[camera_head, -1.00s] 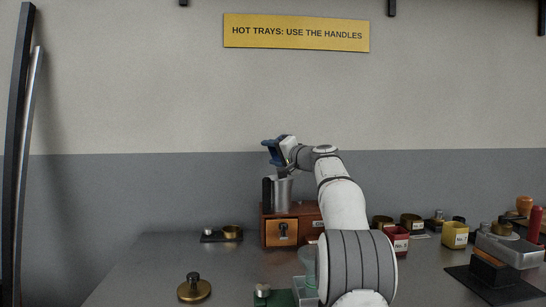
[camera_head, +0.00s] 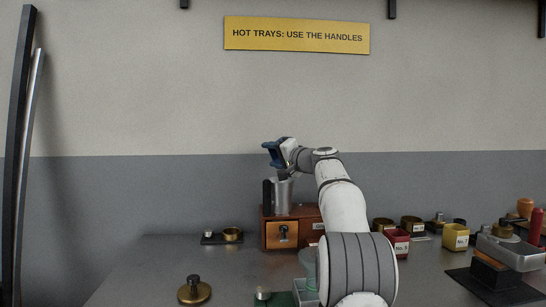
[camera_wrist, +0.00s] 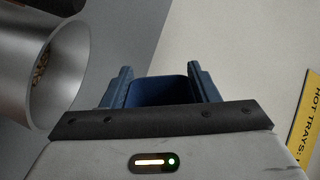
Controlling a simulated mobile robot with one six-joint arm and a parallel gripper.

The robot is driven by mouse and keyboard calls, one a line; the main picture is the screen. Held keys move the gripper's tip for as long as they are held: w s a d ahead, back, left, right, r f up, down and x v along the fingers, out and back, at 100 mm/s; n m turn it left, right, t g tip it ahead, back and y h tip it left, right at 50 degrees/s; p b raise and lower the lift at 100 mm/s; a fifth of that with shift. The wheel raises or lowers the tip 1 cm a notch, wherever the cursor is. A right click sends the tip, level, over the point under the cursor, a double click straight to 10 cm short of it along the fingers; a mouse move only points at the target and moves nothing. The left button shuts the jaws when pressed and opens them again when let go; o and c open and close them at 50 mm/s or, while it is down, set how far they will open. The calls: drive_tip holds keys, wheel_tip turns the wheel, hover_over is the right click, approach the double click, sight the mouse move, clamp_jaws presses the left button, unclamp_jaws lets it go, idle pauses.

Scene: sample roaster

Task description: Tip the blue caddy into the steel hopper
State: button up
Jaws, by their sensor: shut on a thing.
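The blue caddy (camera_head: 271,152) is in my gripper (camera_head: 281,153), held in the air above and slightly left of the steel hopper (camera_head: 284,191) in the head view. My gripper is shut on the caddy, which looks tilted. In the wrist view the caddy (camera_wrist: 160,92) shows between the fingers beyond the dark gripper edge. The hopper (camera_wrist: 22,72) stands at the left there, with its round opening showing and some brown bits inside. The caddy and hopper look apart in the wrist view. What the caddy holds cannot be made out.
A brass weight (camera_head: 194,290) sits at front left. The bench's left part is mostly clear.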

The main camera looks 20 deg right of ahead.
drive_tip(key=shift+r, duration=0.1)
drive_tip(key=shift+r+p, duration=1.25)
drive_tip(key=shift+r, duration=0.25)
drive_tip(key=shift+f, duration=0.1)
